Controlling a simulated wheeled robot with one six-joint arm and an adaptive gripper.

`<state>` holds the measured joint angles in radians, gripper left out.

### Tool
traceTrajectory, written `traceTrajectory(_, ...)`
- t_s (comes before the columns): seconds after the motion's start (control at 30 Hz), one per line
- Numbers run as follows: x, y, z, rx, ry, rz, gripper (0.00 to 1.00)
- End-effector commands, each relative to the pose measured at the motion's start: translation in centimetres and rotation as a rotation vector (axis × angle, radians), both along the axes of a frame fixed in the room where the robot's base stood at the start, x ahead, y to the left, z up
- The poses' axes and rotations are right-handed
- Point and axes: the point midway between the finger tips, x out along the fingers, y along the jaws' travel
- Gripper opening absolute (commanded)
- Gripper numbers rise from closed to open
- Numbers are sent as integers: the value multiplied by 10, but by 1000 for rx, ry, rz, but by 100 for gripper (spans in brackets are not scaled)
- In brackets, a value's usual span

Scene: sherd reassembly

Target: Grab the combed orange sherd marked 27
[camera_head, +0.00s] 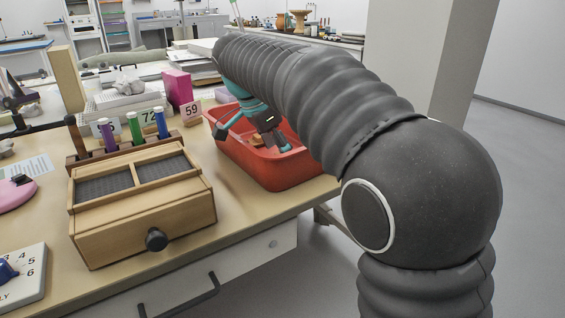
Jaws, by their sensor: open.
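My gripper (252,138) reaches down into a red-orange tray (290,176) at the right end of the table. It is open, with its fingers spread and one near the tray's left rim. A small orange-brown piece (258,139) shows between the fingers inside the tray. It is too small and too covered to tell whether it is combed or bears the mark 27. My arm and gripper hide much of the tray's inside. I see no hold on any piece.
A wooden box (140,235) with a dark knob stands left of the tray. Behind it are a rack (120,150) of coloured tubes, number cards including 59 (190,109) and 72 (148,116), and a pink block (178,88). The table's front edge is close to the tray.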

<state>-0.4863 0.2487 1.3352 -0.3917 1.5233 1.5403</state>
Motion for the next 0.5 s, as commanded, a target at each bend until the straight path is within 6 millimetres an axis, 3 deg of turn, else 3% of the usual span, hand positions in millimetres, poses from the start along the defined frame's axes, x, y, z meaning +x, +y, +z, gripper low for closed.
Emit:
traceTrajectory(0.13, 2, -4, -12, 0, 0, 0, 80)
traceTrajectory(0.37, 2, -4, -13, 0, 0, 0, 80)
traceTrajectory(0.5, 2, -4, -12, 0, 0, 0, 50)
